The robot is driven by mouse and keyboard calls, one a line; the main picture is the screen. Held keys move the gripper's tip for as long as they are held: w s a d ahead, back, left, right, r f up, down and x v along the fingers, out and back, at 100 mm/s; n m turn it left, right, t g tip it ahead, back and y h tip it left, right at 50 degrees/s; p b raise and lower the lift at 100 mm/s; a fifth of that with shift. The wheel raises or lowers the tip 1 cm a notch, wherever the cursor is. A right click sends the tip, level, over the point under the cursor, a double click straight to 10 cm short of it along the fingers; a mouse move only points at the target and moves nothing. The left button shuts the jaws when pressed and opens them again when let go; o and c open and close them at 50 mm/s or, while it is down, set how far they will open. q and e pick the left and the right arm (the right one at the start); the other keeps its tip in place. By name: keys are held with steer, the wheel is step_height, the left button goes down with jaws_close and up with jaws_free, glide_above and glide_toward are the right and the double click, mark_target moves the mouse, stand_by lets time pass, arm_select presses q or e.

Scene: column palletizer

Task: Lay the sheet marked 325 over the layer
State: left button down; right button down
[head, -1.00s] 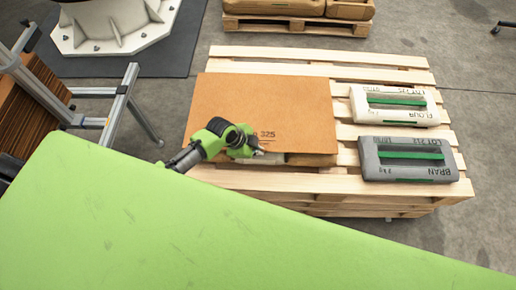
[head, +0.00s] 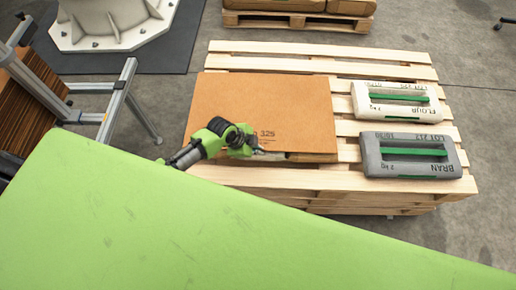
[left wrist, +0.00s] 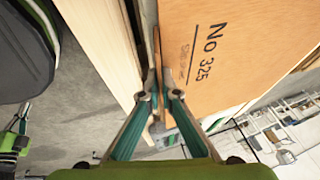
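The brown sheet marked 325 (head: 265,100) lies flat over the left part of the pallet, on top of bags whose ends show under its near edge. Its number also shows on the sheet in the left wrist view (left wrist: 235,40). My left gripper (head: 258,151) is at the near edge of the sheet. In the left wrist view its fingers (left wrist: 156,75) are close together with the sheet's edge between the tips. What looks like my right gripper (left wrist: 20,118) shows small at the left of the left wrist view; its fingers are too small to read.
A white flour bag (head: 396,112) and a grey bran bag (head: 380,167) lie uncovered on the right of the wooden pallet (head: 310,182). A metal frame (head: 118,100) with stacked brown sheets (head: 22,115) stands left. Another loaded pallet (head: 290,22) is behind. Floor is clear at right.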

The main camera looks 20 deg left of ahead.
arm_select(q)
steer(key=shift+f+b, duration=0.4)
steer(key=shift+f, duration=0.15)
stand_by(0.4)
steer(key=c, duration=2.2)
jaws_free()
steer(key=shift+r, duration=0.1)
